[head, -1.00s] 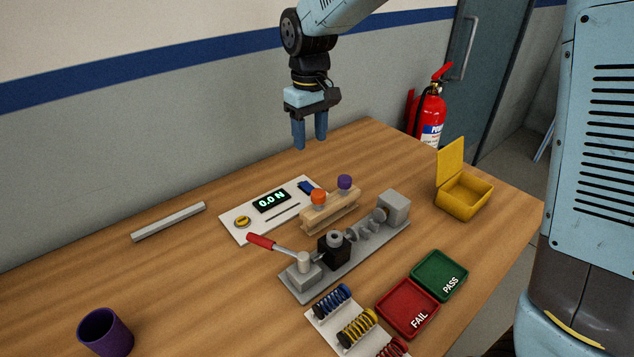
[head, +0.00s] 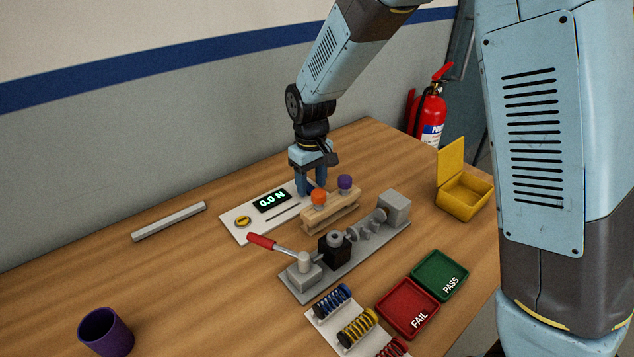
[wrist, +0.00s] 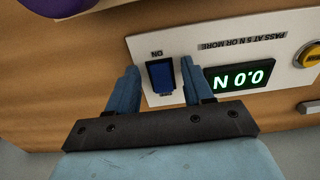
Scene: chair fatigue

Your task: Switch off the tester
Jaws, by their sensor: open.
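The tester's white panel (head: 240,227) lies on the table with a lit display (head: 271,201) reading 0.0 N. In the wrist view the display (wrist: 240,78) appears upside down. A blue rocker switch (wrist: 162,75) sits at the panel's end beside the label ON. My gripper (head: 312,190) is low over that end of the panel and hides the switch in the head view. In the wrist view my gripper (wrist: 160,88) is open, with one finger on each side of the switch and nothing held. Contact with the switch or panel cannot be told.
A wooden stand (head: 331,212) with an orange and a purple knob is close beside my gripper. A grey fixture with a red-handled lever (head: 262,241) is in front. Springs, red (head: 396,318) and green trays, and a yellow box (head: 462,198) lie right and front.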

